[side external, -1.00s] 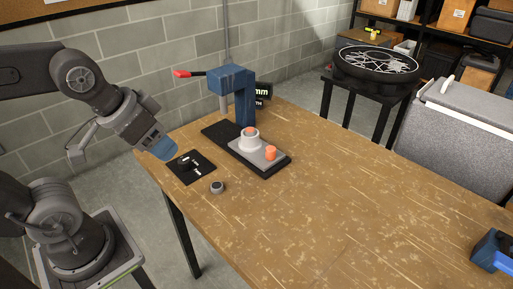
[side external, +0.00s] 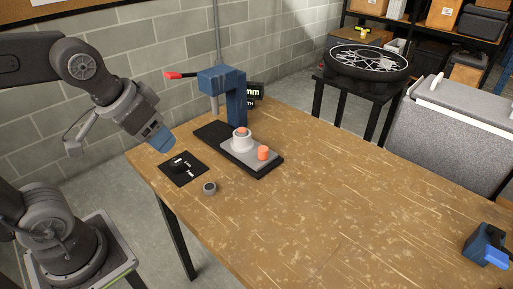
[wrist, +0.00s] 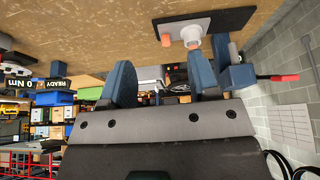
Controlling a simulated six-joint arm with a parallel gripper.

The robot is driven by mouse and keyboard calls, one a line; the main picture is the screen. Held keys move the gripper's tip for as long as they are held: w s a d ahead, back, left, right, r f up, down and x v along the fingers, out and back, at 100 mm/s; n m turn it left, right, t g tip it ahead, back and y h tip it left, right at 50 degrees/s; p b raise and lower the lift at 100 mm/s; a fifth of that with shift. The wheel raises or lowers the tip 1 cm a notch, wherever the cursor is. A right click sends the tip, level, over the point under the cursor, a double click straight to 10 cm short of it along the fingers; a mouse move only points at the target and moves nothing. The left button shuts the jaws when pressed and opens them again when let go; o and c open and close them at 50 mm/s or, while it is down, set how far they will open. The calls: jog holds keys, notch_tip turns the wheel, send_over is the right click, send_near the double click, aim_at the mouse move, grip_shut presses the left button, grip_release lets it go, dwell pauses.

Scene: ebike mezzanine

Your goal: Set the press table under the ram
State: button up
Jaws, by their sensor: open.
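The press (side external: 236,98) has a blue C-shaped frame, a red-handled lever and a black base (side external: 212,132). A light grey press table (side external: 238,152) lies on the base's front part. It carries a white round holder (side external: 241,141) with an orange top and a separate orange peg (side external: 263,153). My gripper (side external: 160,140) is above the table's left edge, left of the press and apart from it. In the wrist view my gripper (wrist: 163,80) shows two spread blue fingers with nothing between them; the grey press table (wrist: 184,30) and holder appear beyond them.
A black mat (side external: 192,177) with white marks and a small dark part lies below my gripper. A small grey ring (side external: 209,188) lies beside it. A dark display (side external: 257,90) stands behind the press. A blue tool (side external: 487,245) lies far right. The middle tabletop is clear.

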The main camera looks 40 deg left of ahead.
jog(key=w+r+n+g, duration=0.1)
jog(key=w+r+g, duration=0.15)
jog(key=w, duration=0.65)
jog(key=n+g, duration=0.2)
jog(key=g, duration=0.1)
send_over(264, 147)
notch_tip(264, 147, down, 9)
notch_tip(264, 147, down, 13)
jog(key=shift+s+f, duration=0.1)
grip_shut()
